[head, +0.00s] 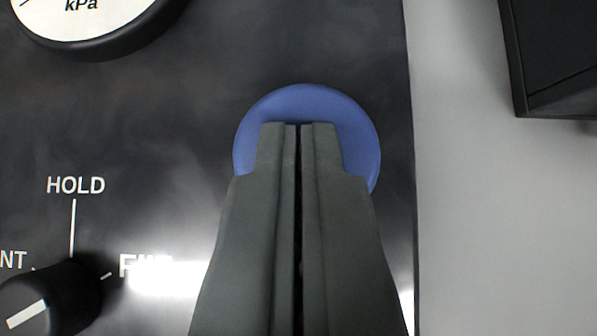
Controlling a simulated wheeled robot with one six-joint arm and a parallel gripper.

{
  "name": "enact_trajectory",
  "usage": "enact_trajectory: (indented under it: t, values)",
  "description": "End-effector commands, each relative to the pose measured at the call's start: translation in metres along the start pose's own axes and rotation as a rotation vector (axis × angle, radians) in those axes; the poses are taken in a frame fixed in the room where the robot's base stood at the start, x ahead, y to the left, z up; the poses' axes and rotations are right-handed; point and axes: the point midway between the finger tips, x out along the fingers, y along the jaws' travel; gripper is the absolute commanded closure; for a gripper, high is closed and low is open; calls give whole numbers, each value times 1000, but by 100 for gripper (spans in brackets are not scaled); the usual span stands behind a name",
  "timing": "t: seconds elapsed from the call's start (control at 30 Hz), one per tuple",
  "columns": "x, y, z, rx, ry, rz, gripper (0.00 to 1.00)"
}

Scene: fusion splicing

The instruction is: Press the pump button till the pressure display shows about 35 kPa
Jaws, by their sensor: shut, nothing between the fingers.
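The round blue pump button (308,102) is on the black panel, right of the middle of the view. My gripper (299,128) is shut and empty. Its two grey fingers come up from the bottom edge, and their tips lie over the button, hiding its middle and lower part. I cannot tell whether the tips touch the button or whether it is pushed in. The pressure gauge (95,22), white-faced with a black rim and marked kPa, is cut off at the top left. Its scale is out of view, so no reading can be made.
A black knob (62,295) sits at the lower left, near labels HOLD and a glare-covered FILL; its white mark is on its lower-left side. The black panel (200,100) ends right of the button at a grey surface (460,220). A dark box (555,55) is at top right.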

Motion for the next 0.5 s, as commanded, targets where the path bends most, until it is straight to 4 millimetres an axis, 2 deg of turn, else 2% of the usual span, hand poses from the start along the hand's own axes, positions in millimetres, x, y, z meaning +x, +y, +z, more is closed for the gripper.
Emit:
enact_trajectory:
  t: [0.1, 0.27, 0.5]
  values:
    - [3, 0, 5, 0, -11, 0, 100]
    - [0, 0, 1, 0, -11, 0, 100]
    - [-23, 0, -32, 0, -1, 0, 100]
